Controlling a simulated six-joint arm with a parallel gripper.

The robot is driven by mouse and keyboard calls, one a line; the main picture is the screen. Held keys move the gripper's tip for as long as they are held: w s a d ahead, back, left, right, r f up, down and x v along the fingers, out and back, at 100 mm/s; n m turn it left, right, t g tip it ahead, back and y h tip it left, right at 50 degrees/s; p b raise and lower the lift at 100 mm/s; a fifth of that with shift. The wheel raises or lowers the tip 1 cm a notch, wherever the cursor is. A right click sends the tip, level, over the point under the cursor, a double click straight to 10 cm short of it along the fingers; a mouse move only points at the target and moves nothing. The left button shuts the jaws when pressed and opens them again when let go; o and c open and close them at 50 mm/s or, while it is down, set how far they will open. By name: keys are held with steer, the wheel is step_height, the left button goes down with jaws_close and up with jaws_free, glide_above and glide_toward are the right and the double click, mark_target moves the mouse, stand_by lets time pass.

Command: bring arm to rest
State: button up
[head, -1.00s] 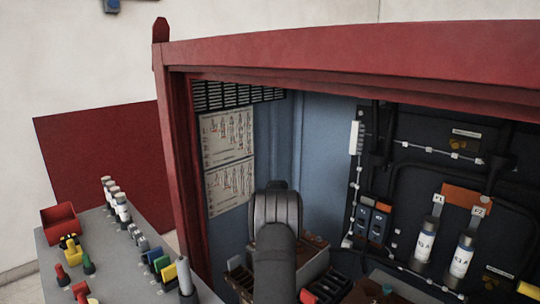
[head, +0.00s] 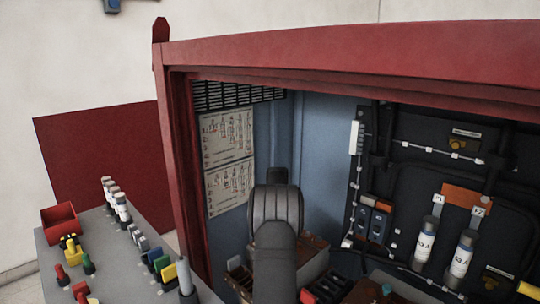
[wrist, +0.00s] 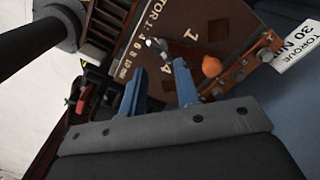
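My gripper (wrist: 160,80) shows in the wrist view as two blue fingers, spread apart with nothing between them. Beyond the fingertips is a brown panel (wrist: 225,30) with white lettering and numbers. A small silver-white fitting (wrist: 157,45) and an orange knob (wrist: 211,66) are on or close to this panel. My gripper touches neither as far as I can see. In the head view my dark arm stands in front of the cabinet opening, and my gripper is hidden there.
The red cabinet frame (head: 350,60) surrounds the opening. Labelled cylinders (head: 425,240) stand at the right inside. A grey table (head: 115,270) with coloured parts and a red bin (head: 60,222) is at the left. A "TORQUE 30" tag (wrist: 297,45) hangs at the wrist view's right.

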step_height(320, 180, up, 10)
steer(key=shift+r, duration=0.15)
stand_by(0.3)
steer(key=o, duration=0.5)
steer(key=shift+d+r+m, duration=0.1)
steer(key=shift+d+m, duration=0.2)
steer(key=o, duration=1.1)
steer(key=s+d+r+m+t+y, duration=0.1)
steer(key=d+m, duration=0.1)
steer(key=d, duration=0.1)
steer(key=d+r+m+t+y, duration=0.1)
steer(key=d+r+m, duration=0.1)
steer(key=d+m, duration=0.1)
steer(key=s+d+r+m+t+y, duration=0.1)
steer(key=d+m, duration=0.1)
steer(key=m, duration=0.1)
steer(key=shift+s+d+r, duration=0.2)
steer(key=shift+s+d, duration=0.15)
steer(key=shift+d, duration=0.05)
steer(key=shift+c, duration=0.2)
steer(key=x, duration=0.9)
steer(key=shift+f+m, duration=0.3)
steer(key=shift+m, duration=0.1)
steer(key=shift+w+r, duration=0.1)
steer(key=shift+w, duration=0.05)
steer(key=v, duration=0.9)
steer(key=shift+s+d+r, duration=0.15)
steer(key=shift+s+r, duration=0.05)
steer(key=shift+r, duration=0.1)
